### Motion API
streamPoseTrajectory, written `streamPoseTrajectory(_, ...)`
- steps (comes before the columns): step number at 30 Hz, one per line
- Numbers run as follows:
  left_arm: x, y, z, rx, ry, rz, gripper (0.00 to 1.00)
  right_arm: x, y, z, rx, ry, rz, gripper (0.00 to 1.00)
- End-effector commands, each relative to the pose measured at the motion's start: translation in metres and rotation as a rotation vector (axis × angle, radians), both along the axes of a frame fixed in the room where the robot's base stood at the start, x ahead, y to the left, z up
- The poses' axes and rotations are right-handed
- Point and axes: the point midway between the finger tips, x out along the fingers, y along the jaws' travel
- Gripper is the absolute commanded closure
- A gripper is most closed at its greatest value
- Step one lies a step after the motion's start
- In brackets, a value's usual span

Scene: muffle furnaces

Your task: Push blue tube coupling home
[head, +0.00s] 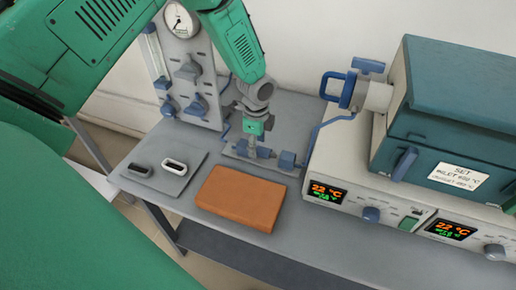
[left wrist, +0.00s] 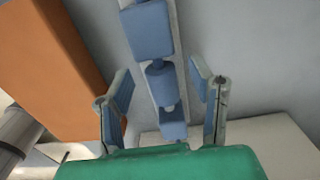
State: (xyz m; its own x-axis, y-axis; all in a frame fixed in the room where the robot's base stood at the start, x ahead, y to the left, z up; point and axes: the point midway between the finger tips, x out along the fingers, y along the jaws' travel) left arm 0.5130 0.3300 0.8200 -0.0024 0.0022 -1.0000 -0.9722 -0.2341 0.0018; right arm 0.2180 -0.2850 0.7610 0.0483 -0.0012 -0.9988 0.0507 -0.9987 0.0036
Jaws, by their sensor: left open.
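I cannot tell whether a gap is left at the joint. My left gripper (left wrist: 161,86) is open, with one finger on each side of the line and visible space beside both. In the head view my left gripper (head: 254,140) points down over the rail and hides part of the coupling. My right gripper is not in view.
An orange-brown block (head: 240,197) lies on the bench in front of the rail. A grey plate (head: 176,184) with two small oval items is at left. A gauge panel (head: 188,65) stands behind. The furnace (head: 450,110) and its controller (head: 340,165) stand at right, close to the rail.

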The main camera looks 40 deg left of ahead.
Motion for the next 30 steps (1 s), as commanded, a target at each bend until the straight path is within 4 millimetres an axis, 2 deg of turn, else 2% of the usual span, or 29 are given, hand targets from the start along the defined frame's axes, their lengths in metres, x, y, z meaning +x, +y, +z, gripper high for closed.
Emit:
streamPoseTrajectory(3, 0.000, 0.000, -0.013, 0.001, 0.001, 0.000, 0.51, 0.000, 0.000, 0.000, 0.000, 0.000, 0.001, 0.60)
streamPoseTrajectory(6, 0.000, -0.001, -0.018, 0.002, 0.000, 0.000, 0.51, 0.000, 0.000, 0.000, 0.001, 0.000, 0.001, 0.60)
streamPoseTrajectory(15, 0.000, -0.004, -0.019, 0.004, -0.001, -0.001, 0.51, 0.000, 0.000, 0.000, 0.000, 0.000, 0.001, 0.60)
streamPoseTrajectory(16, 0.000, -0.004, -0.019, 0.004, -0.001, -0.001, 0.58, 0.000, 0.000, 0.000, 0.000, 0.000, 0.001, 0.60)
streamPoseTrajectory(18, 0.000, -0.003, -0.020, 0.003, 0.000, -0.001, 0.82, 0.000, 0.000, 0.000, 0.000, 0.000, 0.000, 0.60)
streamPoseTrajectory(20, 0.000, -0.002, -0.020, 0.002, -0.001, 0.000, 1.00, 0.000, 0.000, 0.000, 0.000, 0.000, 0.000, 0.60)
streamPoseTrajectory(26, 0.002, -0.005, -0.021, 0.001, -0.001, -0.001, 1.00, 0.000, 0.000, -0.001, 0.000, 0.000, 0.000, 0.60)
streamPoseTrajectory(30, 0.007, -0.024, -0.021, 0.001, -0.002, -0.004, 1.00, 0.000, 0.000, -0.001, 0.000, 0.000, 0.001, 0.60)
